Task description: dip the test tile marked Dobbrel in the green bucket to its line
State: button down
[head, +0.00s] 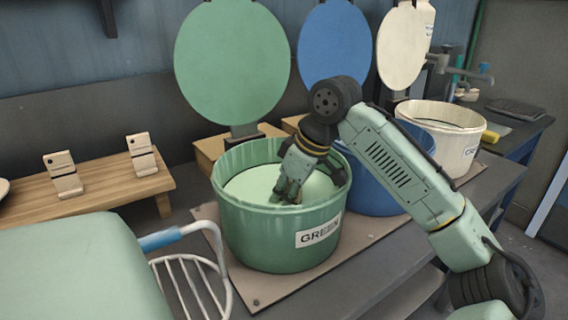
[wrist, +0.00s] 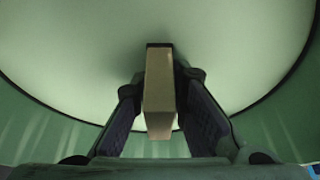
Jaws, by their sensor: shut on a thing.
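The green bucket (head: 270,245) stands on the bench with a label reading GREEN and pale green liquid (head: 255,184) inside. My gripper (head: 287,190) reaches down into it, close to the liquid's surface. In the wrist view my gripper (wrist: 160,118) is shut on a tan tile (wrist: 159,95), which hangs between the fingers over the liquid. The tile's far end looks dark where it meets the liquid's surface; I cannot tell how deep it sits. The tile's marking and its line do not show. In the head view the bucket and fingers hide the tile.
A blue bucket (head: 375,183) and a white bucket (head: 445,145) stand to the right. Round lids in green (head: 232,60), blue (head: 335,45) and white (head: 400,45) stand upright behind. Two tiles (head: 63,175) (head: 141,155) stand on a wooden rack (head: 105,188) at left. A wire rack (head: 190,285) is near.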

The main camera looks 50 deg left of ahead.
dwell(0.3)
notch_tip(320, 180, up, 6)
jog(key=p, duration=0.6)
jog(key=shift+r+p, duration=0.85)
jog(key=shift+r, duration=3.25)
